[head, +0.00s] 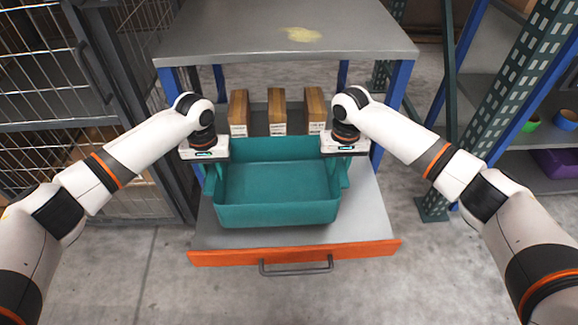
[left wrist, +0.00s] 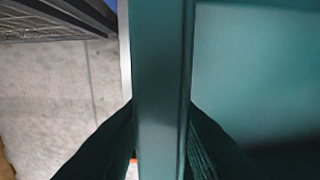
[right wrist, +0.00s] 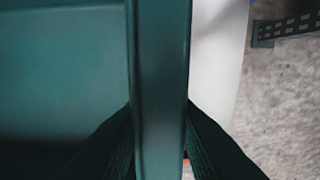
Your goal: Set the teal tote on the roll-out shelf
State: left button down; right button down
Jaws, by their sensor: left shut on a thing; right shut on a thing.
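The teal tote (head: 277,214) is empty and upright, over the grey roll-out shelf (head: 365,220) with its orange front edge. I cannot tell whether its bottom touches the shelf. My left gripper (head: 207,166) is shut on the tote's left rim, which runs between its fingers in the left wrist view (left wrist: 160,110). My right gripper (head: 344,164) is shut on the right rim, which runs between its fingers in the right wrist view (right wrist: 160,110). The fingertips are mostly hidden in the head view.
Three brown boxes (head: 276,108) stand at the back of the shelf, behind the tote. A grey tabletop (head: 290,45) is above them. A wire cage (head: 60,75) stands at left. A green perforated post (head: 505,95) and a rack with bowls are at right. Shelf surface shows bare beside the tote.

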pick_arm(q)
jog(key=shift+f, duration=0.1)
pick_arm(e)
jog(key=shift+f, duration=0.15)
